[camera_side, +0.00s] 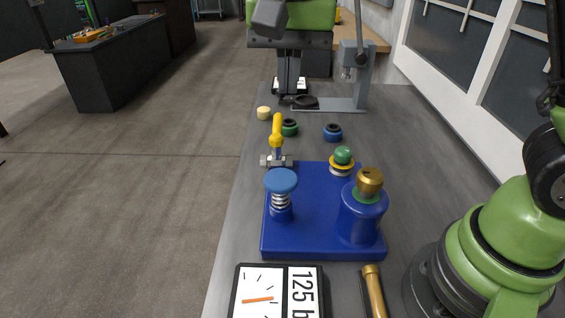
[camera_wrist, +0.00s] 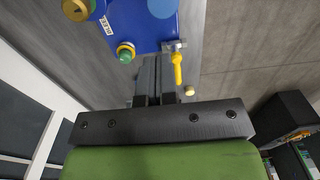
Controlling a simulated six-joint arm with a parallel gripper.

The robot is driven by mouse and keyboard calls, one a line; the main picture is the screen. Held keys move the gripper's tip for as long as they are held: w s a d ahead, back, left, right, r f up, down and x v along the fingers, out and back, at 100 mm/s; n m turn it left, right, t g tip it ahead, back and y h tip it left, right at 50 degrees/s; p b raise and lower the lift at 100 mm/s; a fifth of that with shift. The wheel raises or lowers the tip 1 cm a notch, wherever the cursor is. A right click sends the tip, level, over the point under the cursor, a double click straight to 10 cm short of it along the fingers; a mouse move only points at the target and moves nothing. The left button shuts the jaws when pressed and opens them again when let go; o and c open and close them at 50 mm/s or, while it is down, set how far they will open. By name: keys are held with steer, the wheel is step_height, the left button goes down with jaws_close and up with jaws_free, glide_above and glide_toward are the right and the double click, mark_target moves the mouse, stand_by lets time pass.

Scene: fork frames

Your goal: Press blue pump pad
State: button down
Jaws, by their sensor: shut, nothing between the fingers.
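The blue pump pad (camera_side: 281,180) is a round disc on a coil spring, standing at the near left of a blue base block (camera_side: 318,246). The spring shows extended below the pad. In the wrist view the pad (camera_wrist: 162,7) is at the top edge, partly cut off. My gripper (camera_side: 289,92) is at the back of the bench, beyond the block and well apart from the pad. Its fingers are shut and empty. In the wrist view the gripper (camera_wrist: 158,58) points toward the block.
A gauge (camera_side: 262,300) and brass rod (camera_side: 375,292) lie in front. Green (camera_side: 289,128) and blue (camera_side: 332,132) rings and a grey press stand (camera_side: 362,75) are behind.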

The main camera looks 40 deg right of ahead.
mark_target(282, 176)
steer(key=shift+w+a+f, duration=0.2)
steer(key=shift+w+f, duration=0.15)
step_height(282, 176, down, 14)
steer(key=shift+f, duration=0.1)
stand_by(0.5)
steer(key=shift+f, duration=1.8)
steer(key=shift+r, duration=0.1)
step_height(282, 176, up, 14)
steer(key=shift+r, duration=0.2)
stand_by(1.1)
